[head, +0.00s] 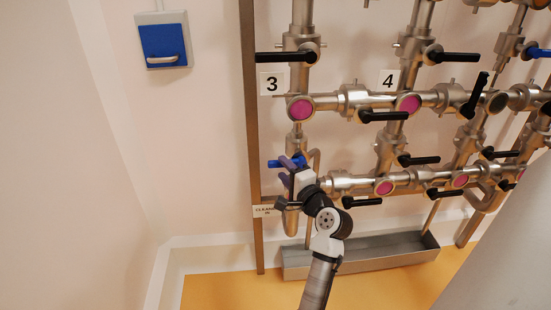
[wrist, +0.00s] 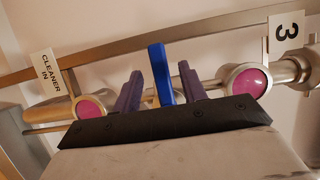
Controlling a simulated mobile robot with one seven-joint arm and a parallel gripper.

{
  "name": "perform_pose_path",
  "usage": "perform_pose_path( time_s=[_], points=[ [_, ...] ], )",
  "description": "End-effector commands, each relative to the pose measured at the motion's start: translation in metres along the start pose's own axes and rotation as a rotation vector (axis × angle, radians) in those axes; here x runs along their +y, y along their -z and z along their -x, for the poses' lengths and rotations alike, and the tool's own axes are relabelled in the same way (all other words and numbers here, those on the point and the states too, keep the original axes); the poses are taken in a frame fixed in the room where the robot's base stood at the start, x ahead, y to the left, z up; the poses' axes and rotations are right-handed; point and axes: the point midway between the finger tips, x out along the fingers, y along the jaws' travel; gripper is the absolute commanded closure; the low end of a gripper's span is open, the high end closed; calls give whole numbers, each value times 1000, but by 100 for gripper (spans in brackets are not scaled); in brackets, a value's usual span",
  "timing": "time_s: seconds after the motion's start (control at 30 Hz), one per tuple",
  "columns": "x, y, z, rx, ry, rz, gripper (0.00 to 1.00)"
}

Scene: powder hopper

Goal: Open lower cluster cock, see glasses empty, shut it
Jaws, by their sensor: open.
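My gripper (head: 286,172) is at the left pipe column below label 3. In the wrist view its two purple fingers (wrist: 160,78) are open, with a blue lever handle (wrist: 161,73) between them; I cannot tell whether they touch it. The blue handle (head: 273,164) points left in the head view. Round sight glasses show magenta: one by label 3 (head: 300,108), one by label 4 (head: 408,103), and lower ones (head: 384,188) (head: 460,181). The wrist view shows a magenta glass near label 3 (wrist: 246,80) and another near the "CLEANER IN" tag (wrist: 90,107).
Black lever handles (head: 384,116) (head: 362,202) sit along both pipe rows. A metal trough (head: 360,254) lies below the pipes. A vertical post (head: 250,130) stands left of the column. A blue box with a handle (head: 164,44) hangs on the wall. The left wall area is clear.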

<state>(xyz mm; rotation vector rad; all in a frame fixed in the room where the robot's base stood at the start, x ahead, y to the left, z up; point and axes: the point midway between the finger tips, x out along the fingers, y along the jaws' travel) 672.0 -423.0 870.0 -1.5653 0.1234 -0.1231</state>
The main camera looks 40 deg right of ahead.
Motion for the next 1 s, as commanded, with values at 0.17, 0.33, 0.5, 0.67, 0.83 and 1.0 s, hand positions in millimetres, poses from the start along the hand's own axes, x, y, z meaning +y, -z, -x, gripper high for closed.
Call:
perform_pose_path(
  time_s=[0.17,0.33,0.5,0.67,0.83,1.0],
  points=[
    [-2,-1,-34,-2,-1,2,58],
    [-1,0,-52,-1,0,1,58],
    [0,0,-57,0,0,1,58],
    [0,0,-57,0,0,2,58],
    [0,0,-57,0,0,2,74],
    [0,0,-57,0,0,2,96]
  ],
)
